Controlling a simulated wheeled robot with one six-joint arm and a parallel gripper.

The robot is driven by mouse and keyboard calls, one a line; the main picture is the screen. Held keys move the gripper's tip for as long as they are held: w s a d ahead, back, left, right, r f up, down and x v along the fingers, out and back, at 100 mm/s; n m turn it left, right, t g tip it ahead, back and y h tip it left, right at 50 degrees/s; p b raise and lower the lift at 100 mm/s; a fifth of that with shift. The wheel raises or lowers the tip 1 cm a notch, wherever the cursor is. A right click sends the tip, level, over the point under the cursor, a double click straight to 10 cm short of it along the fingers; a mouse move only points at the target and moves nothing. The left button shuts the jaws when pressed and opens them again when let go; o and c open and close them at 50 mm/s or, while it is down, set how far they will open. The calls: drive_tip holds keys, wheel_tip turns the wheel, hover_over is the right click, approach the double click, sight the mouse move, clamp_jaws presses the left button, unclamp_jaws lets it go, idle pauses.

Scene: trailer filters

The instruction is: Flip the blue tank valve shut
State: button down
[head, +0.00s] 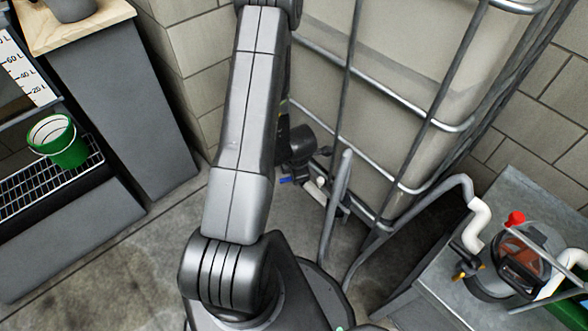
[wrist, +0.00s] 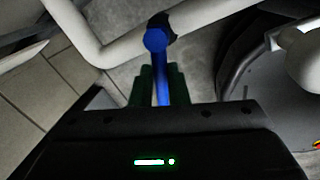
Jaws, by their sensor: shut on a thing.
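The blue valve handle (wrist: 156,42) is in the wrist view, a blue lever with a rounded end at the upper middle. It runs down between the two dark green fingers of my gripper (wrist: 160,82), which are shut on it. In the head view a small part of the blue handle (head: 286,180) shows low on the caged tank (head: 385,120), just right of my arm. My gripper is mostly hidden behind my arm there. The far end of the lever and the valve body are partly hidden, so I cannot tell the valve's exact setting.
A white pipe (wrist: 195,28) crosses above the handle in the wrist view. At the right in the head view, a grey table (head: 425,302) holds a filter unit with a red knob (head: 515,219). A green bucket (head: 68,150) stands on a grate at the left. Bare floor lies at lower left.

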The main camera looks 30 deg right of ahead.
drive_tip(key=shift+s+n, duration=0.25)
drive_tip(key=shift+n, duration=0.45)
drive_tip(key=shift+d, duration=0.1)
drive_tip(key=c, duration=1.4)
unclamp_jaws()
drive_tip(key=s+r+p, duration=0.1)
drive_tip(key=r+p, duration=0.1)
drive_tip(key=r, duration=0.2)
drive_tip(key=s+r+p, duration=0.1)
drive_tip(key=r+p, duration=0.2)
drive_tip(key=r, duration=0.2)
drive_tip(key=r+p, duration=0.3)
drive_tip(key=r, duration=0.1)
drive_tip(key=shift+s+r, duration=0.25)
drive_tip(key=shift+s, duration=0.15)
drive_tip(key=shift+c, duration=0.4)
